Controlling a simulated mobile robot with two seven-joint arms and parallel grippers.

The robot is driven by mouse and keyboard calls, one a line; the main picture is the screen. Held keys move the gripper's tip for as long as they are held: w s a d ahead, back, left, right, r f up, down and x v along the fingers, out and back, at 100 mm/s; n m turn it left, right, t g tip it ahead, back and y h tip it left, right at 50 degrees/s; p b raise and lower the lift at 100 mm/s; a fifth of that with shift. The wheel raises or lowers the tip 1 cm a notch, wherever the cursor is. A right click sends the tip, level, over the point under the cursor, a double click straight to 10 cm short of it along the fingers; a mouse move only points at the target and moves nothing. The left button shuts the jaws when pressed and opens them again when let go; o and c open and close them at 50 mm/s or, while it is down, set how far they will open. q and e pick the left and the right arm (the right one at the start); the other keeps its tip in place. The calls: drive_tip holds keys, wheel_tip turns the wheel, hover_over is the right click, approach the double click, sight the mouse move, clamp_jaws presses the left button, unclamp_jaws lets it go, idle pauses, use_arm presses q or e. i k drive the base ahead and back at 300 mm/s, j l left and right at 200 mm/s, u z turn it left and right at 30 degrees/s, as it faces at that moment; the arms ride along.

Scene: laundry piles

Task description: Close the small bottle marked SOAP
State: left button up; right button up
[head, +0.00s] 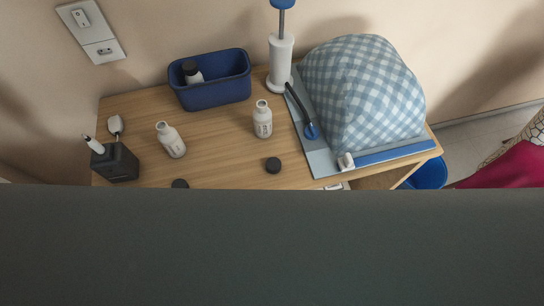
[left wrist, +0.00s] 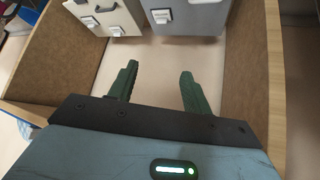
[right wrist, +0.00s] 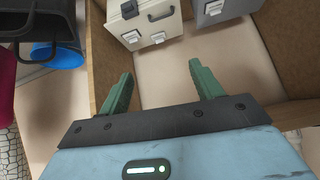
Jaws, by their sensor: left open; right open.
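A small white bottle (head: 172,143) with an open neck stands on the table, left of centre. A second open white bottle (head: 263,122) stands to its right. A third bottle with a dark cap (head: 192,72) is inside the blue bin. The labels are too small to read, so I cannot tell which is SOAP. One black cap (head: 273,165) lies below the second bottle; another (head: 180,183) lies at the table's front edge, partly hidden. My left gripper (left wrist: 158,70) and right gripper (right wrist: 160,68) are open and empty in their wrist views, away from the bottles.
The wooden table (head: 225,145) also holds a blue bin (head: 215,94), a dark holder (head: 115,162), a white upright stand (head: 280,62) and a blue checked bundle (head: 362,90) on a board. A dark surface (head: 270,245) hides the lower head view. Pale cabinets (left wrist: 110,15) show in the wrist views.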

sight(262, 114)
drive_tip(key=u, duration=1.65)
drive_tip(key=k+l, duration=0.35)
drive_tip(key=k, duration=0.15)
drive_tip(key=k+l, duration=0.35)
drive_tip(key=k, duration=0.1)
